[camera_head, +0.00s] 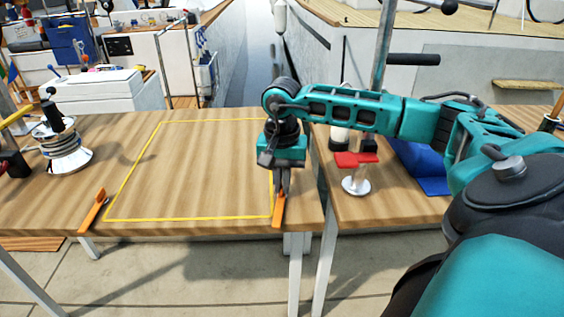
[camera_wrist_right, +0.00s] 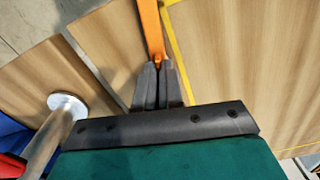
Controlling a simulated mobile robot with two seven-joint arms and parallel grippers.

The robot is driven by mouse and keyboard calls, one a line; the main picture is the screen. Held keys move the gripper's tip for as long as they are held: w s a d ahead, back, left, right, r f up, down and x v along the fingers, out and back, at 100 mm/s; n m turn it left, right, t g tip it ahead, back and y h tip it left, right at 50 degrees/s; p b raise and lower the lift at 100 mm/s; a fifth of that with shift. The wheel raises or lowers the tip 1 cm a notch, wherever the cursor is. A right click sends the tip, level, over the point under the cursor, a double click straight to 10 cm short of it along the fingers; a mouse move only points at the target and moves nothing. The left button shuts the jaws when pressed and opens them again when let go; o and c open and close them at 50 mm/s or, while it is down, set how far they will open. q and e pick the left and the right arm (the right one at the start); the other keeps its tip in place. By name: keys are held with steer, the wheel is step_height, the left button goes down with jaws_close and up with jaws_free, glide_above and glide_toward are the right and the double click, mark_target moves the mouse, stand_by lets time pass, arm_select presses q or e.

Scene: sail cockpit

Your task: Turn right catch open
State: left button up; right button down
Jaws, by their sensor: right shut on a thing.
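The right catch (camera_head: 278,210) is an orange lever at the front right corner of the yellow outline on the wooden table. It also shows in the right wrist view (camera_wrist_right: 149,25), running up from the fingertips. My right gripper (camera_head: 281,190) points down over it and is shut on its end; in the wrist view the grey fingertips (camera_wrist_right: 158,68) close around the orange piece. The left catch (camera_head: 94,210), also orange, lies slanted at the front left corner of the outline. My left gripper is not in view.
A yellow outline (camera_head: 190,121) marks a bare area of table. A silver winch (camera_head: 66,150) stands at left. On the right-hand table (camera_head: 400,210), past a narrow gap, are a post with a round silver base (camera_head: 356,186), a red piece (camera_head: 356,159) and a blue item (camera_head: 425,170).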

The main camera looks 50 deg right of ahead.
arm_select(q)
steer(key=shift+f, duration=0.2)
arm_select(e)
steer(key=shift+n, duration=1)
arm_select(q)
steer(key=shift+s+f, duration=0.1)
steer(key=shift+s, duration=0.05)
arm_select(e)
steer(key=c, duration=1.3)
jaws_free()
steer(key=shift+o, duration=0.2)
arm_select(q)
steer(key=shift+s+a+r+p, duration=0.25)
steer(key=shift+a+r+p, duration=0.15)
steer(key=shift+p, duration=0.55)
arm_select(e)
step_height(320, 180, up, 13)
